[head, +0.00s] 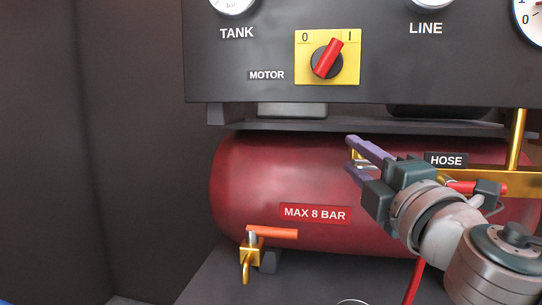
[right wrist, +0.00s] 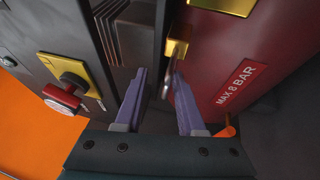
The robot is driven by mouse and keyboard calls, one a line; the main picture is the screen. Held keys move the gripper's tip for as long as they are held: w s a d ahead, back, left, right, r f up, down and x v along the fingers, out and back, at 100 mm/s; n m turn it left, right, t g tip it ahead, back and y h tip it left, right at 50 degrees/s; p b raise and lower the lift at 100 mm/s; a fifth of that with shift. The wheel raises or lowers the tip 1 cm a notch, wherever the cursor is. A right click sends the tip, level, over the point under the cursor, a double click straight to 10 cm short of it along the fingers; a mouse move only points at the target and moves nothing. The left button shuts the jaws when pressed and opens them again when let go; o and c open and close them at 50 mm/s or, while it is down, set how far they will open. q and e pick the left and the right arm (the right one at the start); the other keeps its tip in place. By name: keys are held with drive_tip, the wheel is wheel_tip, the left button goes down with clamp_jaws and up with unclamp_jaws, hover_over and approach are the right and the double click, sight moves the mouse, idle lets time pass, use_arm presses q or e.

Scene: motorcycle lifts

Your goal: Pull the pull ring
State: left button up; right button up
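The pull ring (right wrist: 167,82) is a small metal loop hanging below a brass fitting (right wrist: 178,46) on the red tank, in the right wrist view. In the head view the brass fitting is mostly hidden behind my right gripper (head: 351,154). My right gripper has two purple fingers, and it is open. In the right wrist view the gripper (right wrist: 158,78) has the ring between its fingertips, closer to the right finger. I cannot tell whether that finger touches the ring. My left gripper is not in view.
The red tank (head: 250,175) carries a MAX 8 BAR label. A brass drain valve with an orange lever (head: 272,232) sits low at its left. The black panel above holds a red motor switch (head: 328,58). A brass pipe (head: 517,140) stands at the right.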

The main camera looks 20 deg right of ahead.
drive_tip(key=shift+f, duration=0.1)
drive_tip(key=shift+s+a+f, duration=0.1)
drive_tip(key=shift+s+f, duration=0.05)
drive_tip(key=shift+s, duration=0.4)
drive_tip(key=b+v, duration=0.1)
drive_tip(key=v, duration=0.7)
drive_tip(key=shift+s, duration=0.45)
